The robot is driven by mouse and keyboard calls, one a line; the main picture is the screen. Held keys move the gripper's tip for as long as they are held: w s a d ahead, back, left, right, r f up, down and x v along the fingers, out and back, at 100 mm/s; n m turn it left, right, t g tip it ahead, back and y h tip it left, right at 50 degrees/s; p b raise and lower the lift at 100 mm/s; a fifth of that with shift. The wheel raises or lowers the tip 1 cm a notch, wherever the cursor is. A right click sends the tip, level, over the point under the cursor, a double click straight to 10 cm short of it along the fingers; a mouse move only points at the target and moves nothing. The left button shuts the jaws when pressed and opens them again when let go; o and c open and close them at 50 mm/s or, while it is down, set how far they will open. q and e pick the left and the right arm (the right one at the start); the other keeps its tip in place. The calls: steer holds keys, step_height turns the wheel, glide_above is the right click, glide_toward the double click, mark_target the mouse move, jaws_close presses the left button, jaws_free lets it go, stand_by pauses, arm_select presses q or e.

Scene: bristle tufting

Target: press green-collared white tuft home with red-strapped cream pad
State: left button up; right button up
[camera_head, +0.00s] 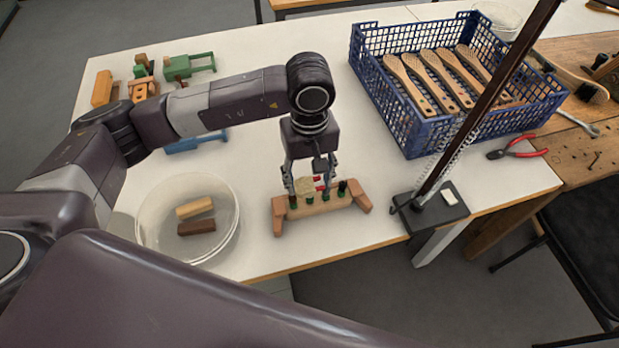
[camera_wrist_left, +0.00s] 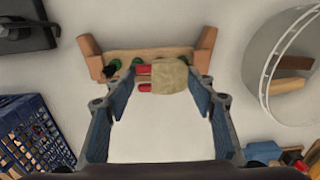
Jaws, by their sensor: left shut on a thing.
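My left gripper (camera_head: 309,183) is above a wooden stand and is shut on the cream pad (camera_wrist_left: 170,77). The pad has red straps (camera_wrist_left: 144,70) at one side and also shows between the fingers in the head view (camera_head: 305,185). The wooden stand (camera_head: 322,206) has an angled block at each end and a row of green collars (camera_head: 310,200). Dark tufts (camera_head: 342,187) stand in some collars. I cannot pick out the white tuft; the pad and fingers cover part of the row. Whether the pad touches a tuft is unclear. My right gripper is not in view.
A round clear tub (camera_head: 232,232) with a tan block and a brown block stands left of the stand. A black-based post (camera_head: 432,208) stands to the right. A blue crate (camera_head: 400,125) of wooden brushes is behind. The table's front edge is close to the stand.

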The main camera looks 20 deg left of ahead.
arm_select(q)
steer(key=shift+f+b, duration=0.3)
steer(key=shift+b, duration=0.05)
stand_by(0.7)
steer(key=shift+f+b, duration=0.45)
steer(key=shift+b, duration=0.25)
stand_by(0.8)
stand_by(1.1)
steer(key=shift+r, duration=0.55)
stand_by(0.4)
steer(key=shift+r, duration=0.15)
steer(key=shift+r+p, duration=0.8)
steer(key=shift+r, duration=1.6)
